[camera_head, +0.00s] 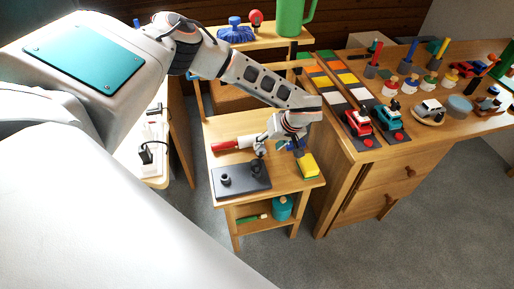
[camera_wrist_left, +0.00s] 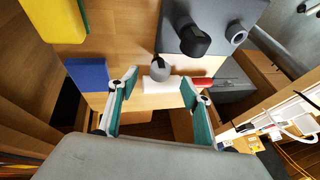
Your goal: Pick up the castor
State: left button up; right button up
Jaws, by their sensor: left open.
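A small grey rounded piece, which looks like the castor (camera_wrist_left: 160,67), stands on the small wooden table between a dark plate and a blue block. In the head view it seems to show as a grey bit (camera_head: 259,150) beside my gripper, partly hidden. My left gripper (camera_head: 281,148) points down over the back of this table. In the left wrist view, the gripper's two fingers (camera_wrist_left: 159,82) are spread apart with nothing held. The grey piece appears beyond the fingertips, roughly between them; the height gap is unclear. My right gripper is out of view.
The dark plate (camera_head: 241,187) carries a black knob (camera_wrist_left: 192,40) and a grey socket (camera_wrist_left: 237,34). A red and white tool (camera_head: 227,146) lies behind it. A yellow block (camera_head: 307,171) and the blue block (camera_wrist_left: 87,74) are close by. A toy-covered workbench (camera_head: 350,150) stands right.

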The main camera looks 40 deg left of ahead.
aim_at(262, 148)
pick_arm(q)
jog(key=shift+a+r, duration=0.1)
jog(key=shift+a, duration=0.05)
jog(key=shift+w+a, duration=0.1)
jog(key=shift+a, duration=0.1)
jog(key=shift+x, duration=0.95)
jog(key=shift+a+f+b, duration=0.1)
jog(key=shift+f+b, duration=0.25)
jog(key=shift+f, duration=0.2)
jog(key=shift+a+f, duration=0.2)
jog(key=shift+f, duration=0.15)
jog(key=b+x, duration=0.1)
jog(key=x, duration=0.2)
jog(key=shift+w+a+f, duration=0.15)
jog(key=shift+a+f, duration=0.1)
jog(key=shift+f, duration=0.05)
jog(key=shift+w+a+f, duration=0.1)
jog(key=shift+f, duration=0.05)
jog(key=c, duration=1.1)
jog(key=shift+c, duration=1.2)
jog(key=shift+r, duration=0.2)
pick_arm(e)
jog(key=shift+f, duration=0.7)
